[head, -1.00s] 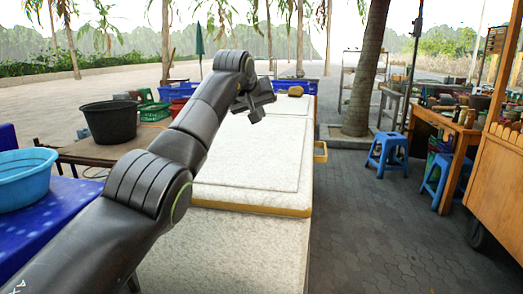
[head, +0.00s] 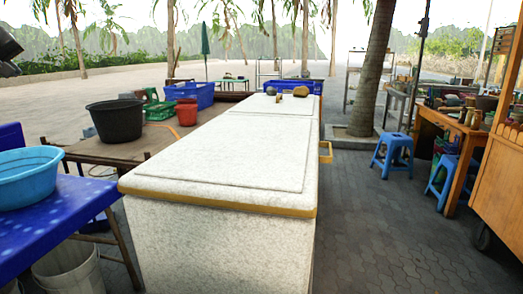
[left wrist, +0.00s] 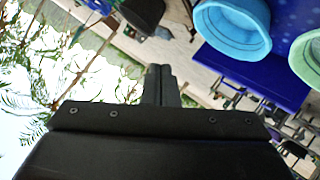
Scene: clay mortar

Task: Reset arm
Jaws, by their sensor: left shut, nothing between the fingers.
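My left gripper (left wrist: 160,88) shows in the left wrist view with its two dark fingers together and nothing between them. The wrist view is tilted, and the gripper is up in the air, apart from any object. In the head view only a dark piece of my left arm shows at the upper left edge. My right gripper is in neither view. A brown clay-coloured object (head: 301,91), perhaps the mortar, sits at the far end of the white chest (head: 230,160), beside a small grey bowl-like object (head: 271,90) and a small tan upright piece (head: 279,98).
A blue table (head: 60,225) with a light-blue basin (head: 25,178) stands at the left. A black bucket (head: 115,121) and a red container (head: 186,112) stand beyond it. Blue stools (head: 392,153) and a wooden stall stand at the right. The chest top is mostly clear.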

